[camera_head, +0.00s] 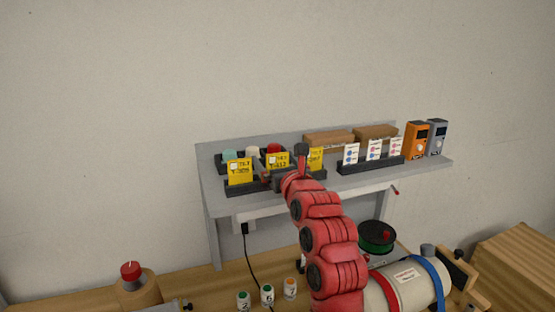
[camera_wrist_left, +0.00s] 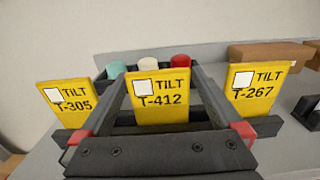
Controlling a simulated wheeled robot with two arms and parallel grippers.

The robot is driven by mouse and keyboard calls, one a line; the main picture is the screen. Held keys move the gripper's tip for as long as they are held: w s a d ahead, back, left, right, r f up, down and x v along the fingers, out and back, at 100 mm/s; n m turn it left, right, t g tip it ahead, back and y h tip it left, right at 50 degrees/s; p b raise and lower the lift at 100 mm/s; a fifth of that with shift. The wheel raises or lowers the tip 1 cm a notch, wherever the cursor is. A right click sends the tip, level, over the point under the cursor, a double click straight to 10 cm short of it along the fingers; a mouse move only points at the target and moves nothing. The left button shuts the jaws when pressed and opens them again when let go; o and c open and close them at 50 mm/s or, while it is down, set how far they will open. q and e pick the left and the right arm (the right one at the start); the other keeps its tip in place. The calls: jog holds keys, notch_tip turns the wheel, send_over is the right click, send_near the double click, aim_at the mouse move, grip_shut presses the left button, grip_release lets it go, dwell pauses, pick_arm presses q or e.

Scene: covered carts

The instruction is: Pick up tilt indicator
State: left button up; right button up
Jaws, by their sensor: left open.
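Three yellow tilt indicator cards stand in a dark holder on the grey shelf. T-305 (camera_head: 239,171) is at the left, T-412 (camera_head: 278,160) in the middle and T-267 (camera_head: 317,158) at the right, partly behind my arm. My left gripper (camera_head: 285,167) is at the middle card. In the left wrist view, T-412 (camera_wrist_left: 158,101) shows between the two open dark fingers, with T-305 (camera_wrist_left: 67,103) outside the left finger and T-267 (camera_wrist_left: 253,90) outside the right one. I cannot tell whether the fingers touch the card. My right gripper is not in view.
Teal, white and red-topped items (camera_wrist_left: 180,62) sit in a dark rack behind the cards. White cards (camera_head: 374,150), cardboard boxes (camera_head: 328,138), an orange meter (camera_head: 417,139) and a grey meter (camera_head: 437,137) stand to the right. Small bottles (camera_head: 267,294) and a cylinder (camera_head: 408,289) are below.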

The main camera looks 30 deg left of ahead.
pick_arm(q)
jog(key=shift+w+a, duration=0.3)
jog(key=shift+a, duration=0.15)
jog(key=shift+d, duration=0.1)
jog(key=shift+c, duration=0.2)
jog(key=c, duration=1.3)
